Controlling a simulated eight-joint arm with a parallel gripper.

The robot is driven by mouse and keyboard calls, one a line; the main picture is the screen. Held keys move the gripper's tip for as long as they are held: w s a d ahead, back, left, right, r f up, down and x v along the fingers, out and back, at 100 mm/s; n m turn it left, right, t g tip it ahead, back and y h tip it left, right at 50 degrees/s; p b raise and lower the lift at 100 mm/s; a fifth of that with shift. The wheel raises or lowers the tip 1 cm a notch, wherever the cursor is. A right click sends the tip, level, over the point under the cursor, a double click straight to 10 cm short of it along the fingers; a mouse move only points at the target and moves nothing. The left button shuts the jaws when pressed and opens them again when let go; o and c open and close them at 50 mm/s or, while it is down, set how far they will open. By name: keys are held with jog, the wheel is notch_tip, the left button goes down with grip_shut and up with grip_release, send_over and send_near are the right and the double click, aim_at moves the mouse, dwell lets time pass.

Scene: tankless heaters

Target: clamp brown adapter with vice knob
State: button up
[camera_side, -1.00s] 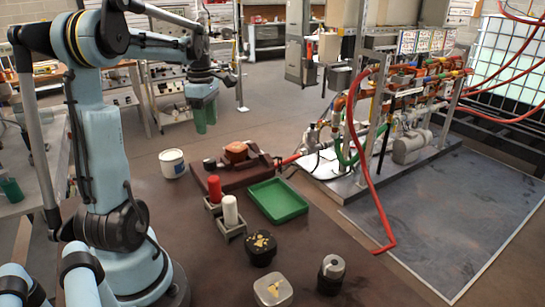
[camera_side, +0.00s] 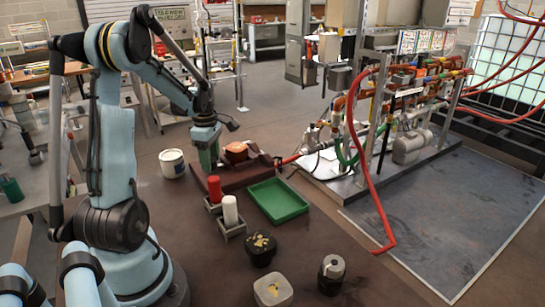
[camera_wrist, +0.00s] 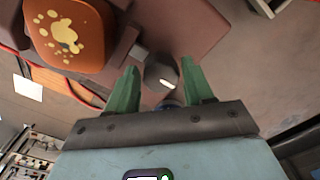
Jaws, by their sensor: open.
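The brown adapter (camera_side: 236,152) sits on the dark red vice (camera_side: 232,178) on the brown table. In the wrist view the adapter (camera_wrist: 70,32) is orange-brown with yellow blotches, at the upper left. The dark grey vice knob (camera_wrist: 162,72) shows in the wrist view between and just beyond my green fingertips. My gripper (camera_side: 208,166) is open and points down at the left end of the vice; in the wrist view its fingers (camera_wrist: 158,75) are spread with nothing held between them. In the side view the knob is hidden behind my fingers.
A white bucket (camera_side: 172,163) stands just left of my gripper. A red bottle (camera_side: 214,188) and a white bottle (camera_side: 230,210) stand in grey holders in front of the vice. A green tray (camera_side: 278,212) lies to the right. Black and white containers stand nearer the camera.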

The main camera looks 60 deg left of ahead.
jog(key=shift+f, duration=0.25)
jog(key=c, duration=0.8)
